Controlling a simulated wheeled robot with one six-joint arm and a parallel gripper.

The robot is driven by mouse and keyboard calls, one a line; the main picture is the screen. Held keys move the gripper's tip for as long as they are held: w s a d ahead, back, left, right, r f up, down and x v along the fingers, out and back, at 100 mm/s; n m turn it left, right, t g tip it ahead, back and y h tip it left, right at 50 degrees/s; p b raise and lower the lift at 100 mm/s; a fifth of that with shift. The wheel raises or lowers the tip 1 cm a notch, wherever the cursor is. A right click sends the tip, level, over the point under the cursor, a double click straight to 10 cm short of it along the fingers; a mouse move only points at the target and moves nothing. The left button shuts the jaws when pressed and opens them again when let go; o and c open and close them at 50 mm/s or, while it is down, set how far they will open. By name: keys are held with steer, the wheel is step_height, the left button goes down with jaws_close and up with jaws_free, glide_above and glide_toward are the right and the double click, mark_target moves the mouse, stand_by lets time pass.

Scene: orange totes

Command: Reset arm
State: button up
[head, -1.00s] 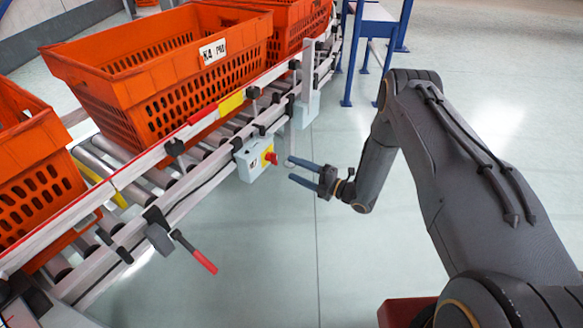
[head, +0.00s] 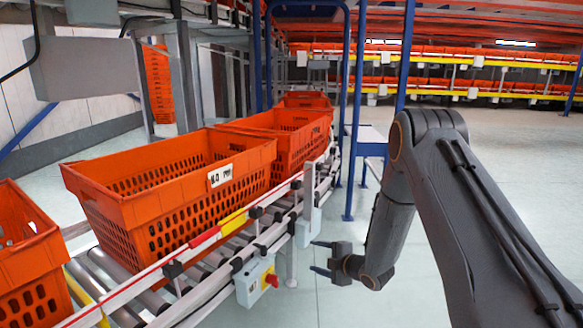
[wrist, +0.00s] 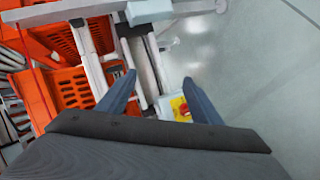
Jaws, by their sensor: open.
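My gripper (head: 320,257) is open and empty in the head view, with its two blue-grey fingers spread apart. It hangs over the floor just right of the conveyor's side, close to a grey control box with a red knob (head: 271,281). In the wrist view the two fingers (wrist: 158,90) reach upward from the bottom with nothing between them that they touch. The control box (wrist: 176,106) shows behind the right finger there.
A roller conveyor (head: 215,292) with a red and yellow rail carries several orange totes (head: 110,215). A blue-legged table (head: 368,135) stands behind my arm. Shelves of orange totes (head: 460,92) line the back. The floor (head: 430,290) at right is clear.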

steer(key=s+d+r+m+g+h, duration=0.2)
steer(key=s+d+r+m+h, duration=0.5)
steer(key=s+d+r+m, duration=0.35)
steer(key=s+r+m+g+h, duration=0.1)
steer(key=s+r+m+g, duration=0.3)
steer(key=s, duration=0.6)
steer(key=s+r+m+g, duration=0.1)
steer(key=s+r+m, duration=0.2)
steer(key=s+m, duration=0.5)
steer(key=s+a+r+n+g, duration=0.2)
steer(key=s+a+n, duration=0.1)
steer(key=s+a, duration=0.6)
steer(key=s+a+r+n+g, duration=0.2)
steer(key=s+a+n, duration=0.2)
steer(key=s+a, duration=0.5)
steer(key=s+d+r+m+p, duration=0.1)
steer(key=d+r+m+p, duration=0.2)
steer(key=d+r+p, duration=0.6)
steer(key=d+r+m+p, duration=0.3)
steer(key=d+r+p, duration=0.6)
steer(key=r+p, duration=0.4)
steer(key=p, duration=0.3)
steer(key=shift+s+p, duration=0.35)
steer(key=shift+p, duration=0.05)
